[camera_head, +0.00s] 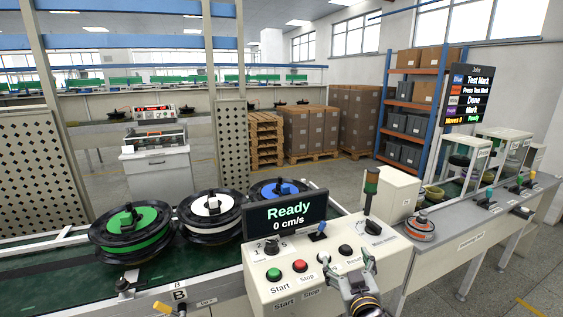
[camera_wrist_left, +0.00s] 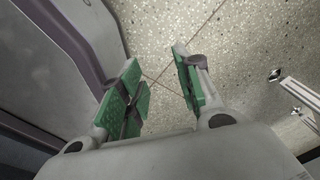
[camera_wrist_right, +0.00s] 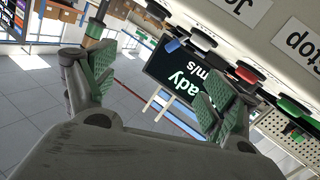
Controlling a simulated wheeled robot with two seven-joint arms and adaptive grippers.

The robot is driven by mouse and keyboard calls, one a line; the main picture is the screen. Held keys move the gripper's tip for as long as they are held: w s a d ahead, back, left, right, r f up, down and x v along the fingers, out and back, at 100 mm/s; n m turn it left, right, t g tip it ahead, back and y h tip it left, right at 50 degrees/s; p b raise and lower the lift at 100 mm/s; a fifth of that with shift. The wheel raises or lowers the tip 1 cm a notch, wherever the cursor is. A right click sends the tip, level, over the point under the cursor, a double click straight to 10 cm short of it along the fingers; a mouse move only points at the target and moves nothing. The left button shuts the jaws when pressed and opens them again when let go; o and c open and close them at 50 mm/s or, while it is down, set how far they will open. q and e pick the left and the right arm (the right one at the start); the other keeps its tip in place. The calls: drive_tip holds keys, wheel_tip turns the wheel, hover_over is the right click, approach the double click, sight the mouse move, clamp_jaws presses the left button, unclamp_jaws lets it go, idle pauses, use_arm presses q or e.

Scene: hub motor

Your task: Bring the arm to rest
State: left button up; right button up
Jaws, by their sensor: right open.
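My right gripper (camera_head: 350,271) is in front of the control box (camera_head: 262,295), close to its right-hand knobs. In the right wrist view its green-padded fingers (camera_wrist_right: 152,90) are apart with nothing between them. The box's buttons, lever and display (camera_wrist_right: 172,75) show beyond the fingers. I cannot tell whether a finger touches the box. My left gripper (camera_wrist_left: 160,88) shows only in the left wrist view. Its green pads are apart and empty above the speckled floor, beside a grey body part of mine.
The display (camera_head: 286,212) reads Ready, 0 cm/s. Green (camera_head: 130,228), white (camera_head: 212,212) and blue (camera_head: 277,188) hub motors stand on the conveyor (camera_head: 70,285). A signal light (camera_head: 371,183) rises from the box. A grey bench (camera_head: 455,243) with a jobs screen (camera_head: 468,95) is at the right.

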drive_tip(key=s+d+f+m+g, duration=0.1)
drive_tip(key=s+d+f+g, duration=0.1)
drive_tip(key=s+f+g, duration=0.75)
drive_tip(key=s+d+f+g, duration=0.35)
drive_tip(key=s+f, duration=0.75)
drive_tip(key=s, duration=0.5)
drive_tip(key=s+f+g+p, duration=0.3)
drive_tip(key=f+p, duration=0.7)
drive_tip(key=f, duration=1.6)
use_arm(q)
drive_tip(key=s+d+r+p, duration=0.2)
drive_tip(key=d+r+p, duration=0.1)
drive_tip(key=r, duration=0.5)
drive_tip(key=s+d+r+p, duration=0.2)
drive_tip(key=r+p, duration=0.3)
drive_tip(key=r, duration=0.4)
drive_tip(key=shift+d+g+h, duration=0.3)
drive_tip(key=shift+d+h, duration=0.1)
drive_tip(key=shift+d, duration=0.45)
use_arm(e)
drive_tip(key=s+d+f, duration=0.1)
drive_tip(key=s+f, duration=0.3)
drive_tip(key=s, duration=0.6)
drive_tip(key=s+d+f, duration=0.2)
drive_tip(key=s+f, duration=0.3)
drive_tip(key=s, duration=0.6)
drive_tip(key=shift+s+f, duration=0.15)
drive_tip(key=shift+s, duration=0.05)
